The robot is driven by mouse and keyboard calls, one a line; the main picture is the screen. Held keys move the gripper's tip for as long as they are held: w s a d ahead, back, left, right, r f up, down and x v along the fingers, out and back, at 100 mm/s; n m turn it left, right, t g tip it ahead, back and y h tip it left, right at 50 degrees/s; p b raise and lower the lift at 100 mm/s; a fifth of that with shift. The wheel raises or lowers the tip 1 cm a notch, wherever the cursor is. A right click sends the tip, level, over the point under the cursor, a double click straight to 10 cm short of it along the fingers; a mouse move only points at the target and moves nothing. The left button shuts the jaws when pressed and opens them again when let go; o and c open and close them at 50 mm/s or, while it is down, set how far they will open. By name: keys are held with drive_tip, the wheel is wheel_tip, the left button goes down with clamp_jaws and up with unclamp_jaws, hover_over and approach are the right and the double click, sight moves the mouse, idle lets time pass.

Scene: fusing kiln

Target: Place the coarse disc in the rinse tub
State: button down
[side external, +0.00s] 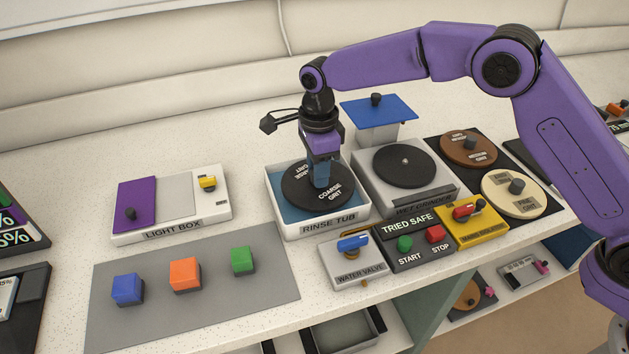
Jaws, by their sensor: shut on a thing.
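The coarse disc (301,193) is black and round, with "COARSE GRIT" lettering in white. It is over the blue inside of the rinse tub (330,227), a white open box with its name on the front wall. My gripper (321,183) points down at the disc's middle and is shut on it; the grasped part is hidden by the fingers. The disc looks nearly level and within the tub's walls. I cannot tell whether it touches the tub's floor.
The wet grinder (405,166) with a bare dark plate stands right of the tub. Brown (468,148) and cream (515,193) discs lie further right. The water valve (353,260) and START/STOP panel (417,240) sit in front. The light box (171,203) is left; a grey mat (210,300) holds three blocks.

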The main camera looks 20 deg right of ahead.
drive_tip(key=shift+w+a+f, duration=0.25)
drive_tip(key=shift+w+f, duration=0.1)
drive_tip(key=shift+f, duration=1.65)
drive_tip(key=shift+f, duration=0.1)
drive_tip(key=c, duration=0.9)
unclamp_jaws()
drive_tip(key=shift+f, duration=0.1)
drive_tip(key=shift+o, duration=0.2)
wheel_tip(320, 180, up, 12)
drive_tip(key=shift+r, duration=0.2)
